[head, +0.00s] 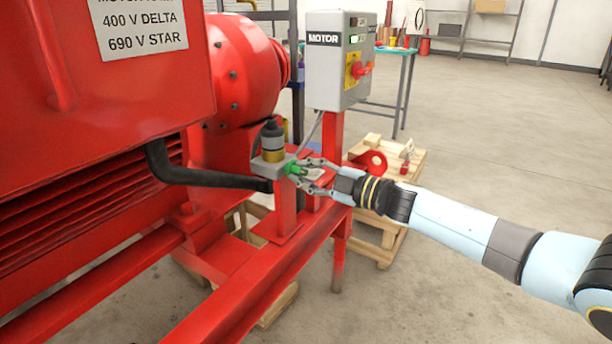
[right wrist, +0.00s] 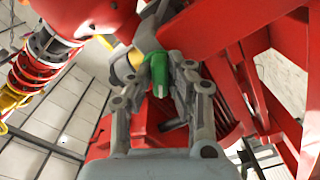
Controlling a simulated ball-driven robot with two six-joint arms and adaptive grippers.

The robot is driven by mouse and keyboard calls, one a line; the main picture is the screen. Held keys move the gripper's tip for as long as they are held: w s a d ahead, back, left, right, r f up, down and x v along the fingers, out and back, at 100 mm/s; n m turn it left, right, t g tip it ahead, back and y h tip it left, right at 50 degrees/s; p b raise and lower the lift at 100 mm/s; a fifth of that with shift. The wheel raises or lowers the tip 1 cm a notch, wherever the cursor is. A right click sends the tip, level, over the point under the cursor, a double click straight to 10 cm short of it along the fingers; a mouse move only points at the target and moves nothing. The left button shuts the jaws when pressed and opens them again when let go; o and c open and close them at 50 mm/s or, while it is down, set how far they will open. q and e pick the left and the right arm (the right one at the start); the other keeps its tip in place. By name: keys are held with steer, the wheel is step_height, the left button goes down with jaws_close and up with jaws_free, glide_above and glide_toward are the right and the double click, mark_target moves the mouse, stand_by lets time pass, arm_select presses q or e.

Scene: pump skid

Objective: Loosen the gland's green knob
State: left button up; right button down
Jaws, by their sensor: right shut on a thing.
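The green knob (head: 293,168) is on the right side of the grey gland block (head: 270,166), which stands on a red post of the skid. My right gripper (head: 301,171) reaches it from the right in the head view, its fingers closed around the knob. In the right wrist view the green knob (right wrist: 158,70) sits between the two fingertips of the right gripper (right wrist: 160,78). A black hose (head: 200,178) runs from the gland side toward the red machine. The knob's far side is hidden. My left gripper is not in view.
A grey motor control box (head: 325,78) with a red switch (head: 361,70) stands just behind the gland. The red skid rail (head: 255,290) runs below. A wooden pallet (head: 410,165) with red parts lies behind my right gripper. Open floor (head: 480,140) is to the right.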

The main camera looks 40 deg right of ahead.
steer(key=n+b, duration=0.1)
steer(key=n, duration=0.5)
steer(key=shift+b, duration=0.4)
steer(key=shift+n, duration=0.3)
steer(key=shift+r, duration=0.1)
steer(key=c, duration=1.3)
jaws_free()
steer(key=shift+w, duration=0.1)
steer(key=v, duration=1.2)
